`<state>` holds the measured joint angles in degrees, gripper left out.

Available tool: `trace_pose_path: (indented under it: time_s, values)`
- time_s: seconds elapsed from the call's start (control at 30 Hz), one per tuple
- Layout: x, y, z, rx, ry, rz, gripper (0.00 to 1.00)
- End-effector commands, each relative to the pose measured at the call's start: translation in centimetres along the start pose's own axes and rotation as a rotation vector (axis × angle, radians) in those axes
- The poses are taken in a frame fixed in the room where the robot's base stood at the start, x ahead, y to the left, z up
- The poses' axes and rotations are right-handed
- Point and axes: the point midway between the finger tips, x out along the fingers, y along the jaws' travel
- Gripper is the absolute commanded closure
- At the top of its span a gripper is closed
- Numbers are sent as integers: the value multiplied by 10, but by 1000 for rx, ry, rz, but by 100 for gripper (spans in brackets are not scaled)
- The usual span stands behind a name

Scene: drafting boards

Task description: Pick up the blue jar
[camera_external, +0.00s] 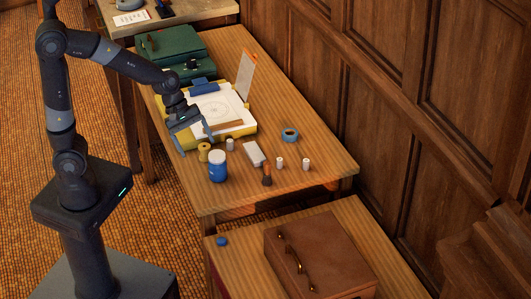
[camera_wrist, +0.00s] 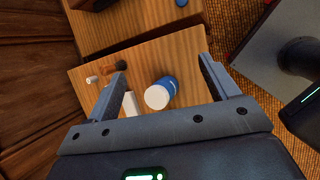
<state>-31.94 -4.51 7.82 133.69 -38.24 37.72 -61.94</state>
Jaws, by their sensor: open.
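The blue jar (camera_external: 218,172) with a white lid stands upright on the table near its front left edge. In the wrist view, the blue jar (camera_wrist: 170,84) shows between the two fingers, lid toward the camera. My gripper (camera_external: 194,143) is open and empty, above the table and up and left of the jar in the external view. Its fingers (camera_wrist: 162,62) are spread wide in the wrist view, and neither appears to touch the jar.
A white box (camera_external: 254,154), a brown-handled brush (camera_external: 267,174) and a blue tape roll (camera_external: 290,135) lie to the right. The drafting board (camera_external: 243,131) is behind.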

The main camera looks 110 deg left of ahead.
Motion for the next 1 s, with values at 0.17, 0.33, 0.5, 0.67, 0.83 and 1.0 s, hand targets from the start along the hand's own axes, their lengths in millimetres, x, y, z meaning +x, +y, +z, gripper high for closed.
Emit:
trace_pose_path:
  time_s: [0.17, 0.33, 0.5, 0.67, 0.83, 1.0]
  values:
    - [24, 29, -74, -508, 22, 51, 20]
    - [34, 39, -116, -784, 32, 89, 20]
    - [44, 42, -127, -856, 34, 100, 20]
    - [68, 42, -128, -855, 35, 97, 20]
    - [87, 44, -129, -851, 33, 99, 20]
    - [95, 43, -130, -850, 34, 99, 20]
